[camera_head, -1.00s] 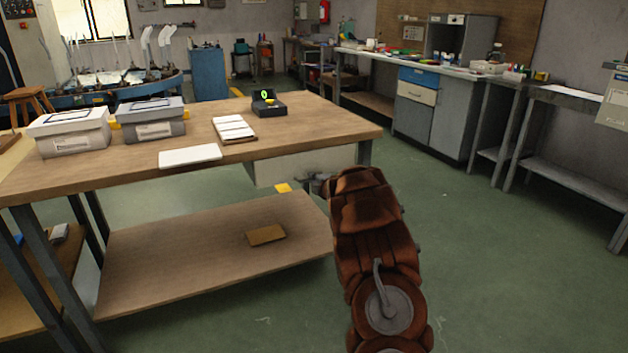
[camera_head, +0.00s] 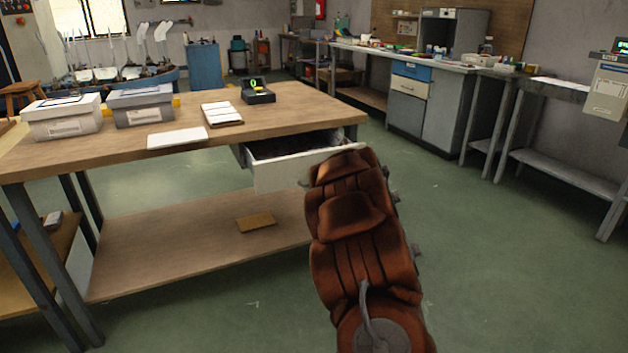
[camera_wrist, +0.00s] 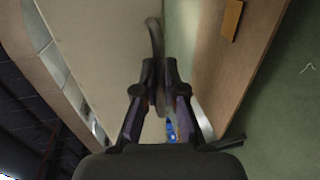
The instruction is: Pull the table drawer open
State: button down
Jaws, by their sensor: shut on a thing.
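The table drawer (camera_head: 284,174) is pulled partway out from under the wooden table (camera_head: 290,112), and its dark inside shows in the head view. Its pale front panel also fills the upper middle of the wrist view (camera_wrist: 100,40). The drawer handle (camera_wrist: 155,40) is a dark curved bar on that panel. My gripper (camera_wrist: 160,100) is shut on the handle in the wrist view. In the head view my brown-covered arm hides the gripper and the handle.
Two lidded boxes (camera_head: 62,118), a white flat panel (camera_head: 177,137), a card stack (camera_head: 221,114) and a black device with a green display (camera_head: 258,91) rest on the tabletop. A lower shelf (camera_head: 170,250) holds a brown piece (camera_head: 256,222). Green floor is clear at right.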

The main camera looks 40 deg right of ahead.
jog(key=f+v, duration=0.1)
jog(key=v, duration=0.6)
jog(key=shift+a+f, duration=0.15)
jog(key=shift+f, duration=0.1)
jog(key=c, duration=1.2)
grip_release()
jog(key=shift+c, duration=0.2)
jog(key=shift+s, duration=0.15)
jog(key=v, duration=1.1)
jog(key=shift+s+a, duration=0.2)
jog(key=shift+s, duration=0.15)
jog(key=shift+r, duration=0.2)
